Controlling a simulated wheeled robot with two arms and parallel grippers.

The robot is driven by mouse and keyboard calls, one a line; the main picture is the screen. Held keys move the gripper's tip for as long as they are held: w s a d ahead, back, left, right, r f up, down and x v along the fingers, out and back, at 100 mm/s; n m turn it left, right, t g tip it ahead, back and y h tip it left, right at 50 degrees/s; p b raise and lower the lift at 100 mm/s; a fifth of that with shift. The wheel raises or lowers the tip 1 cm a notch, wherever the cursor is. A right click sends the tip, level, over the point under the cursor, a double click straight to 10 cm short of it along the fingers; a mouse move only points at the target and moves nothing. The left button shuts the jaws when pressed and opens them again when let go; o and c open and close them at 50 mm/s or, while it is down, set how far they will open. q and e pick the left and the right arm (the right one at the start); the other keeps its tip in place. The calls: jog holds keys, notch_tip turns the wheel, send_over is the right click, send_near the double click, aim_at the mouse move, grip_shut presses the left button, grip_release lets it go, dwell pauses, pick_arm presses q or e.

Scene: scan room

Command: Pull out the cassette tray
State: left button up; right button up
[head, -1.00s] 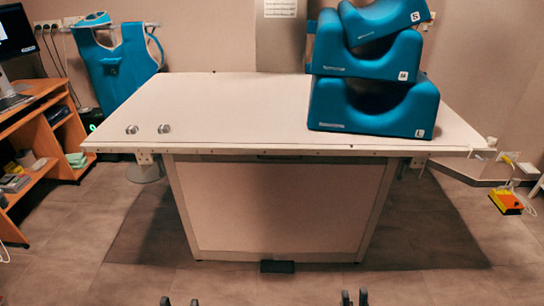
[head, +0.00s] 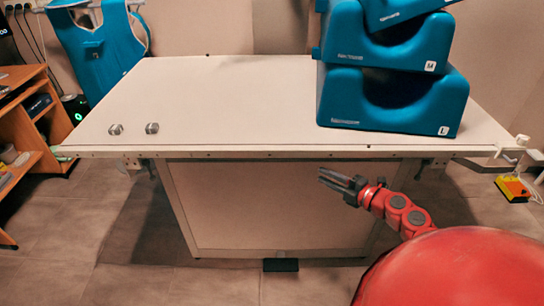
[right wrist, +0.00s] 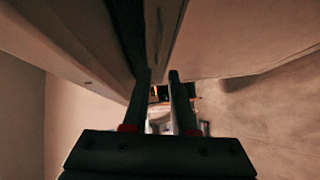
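The pale examination table (head: 215,95) stands ahead of me. The cassette tray is hard to make out: it would be in the narrow dark gap under the tabletop's front edge, and I cannot tell its front from the table frame. My right gripper (head: 328,177) is just below and in front of that edge, right of the table's middle, with its fingers pointing left. In the right wrist view its two fingers (right wrist: 159,76) are apart with nothing seen between them. A long dark gap (right wrist: 128,35) beside a pale rail runs just beyond the fingertips. My left gripper is out of view.
Blue foam supports (head: 390,100) are stacked at the tabletop's right. Two small metal knobs (head: 134,129) are at its left. A dark pedal (head: 281,265) lies at the table's foot. A wooden desk (head: 30,115) stands left. The floor in front is mostly clear.

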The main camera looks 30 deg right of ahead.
jog(key=b+x, duration=0.1)
jog(key=x, duration=1.5)
jog(key=shift+a, duration=0.1)
jog(key=shift+c, duration=0.3)
grip_shut()
dwell(0.4)
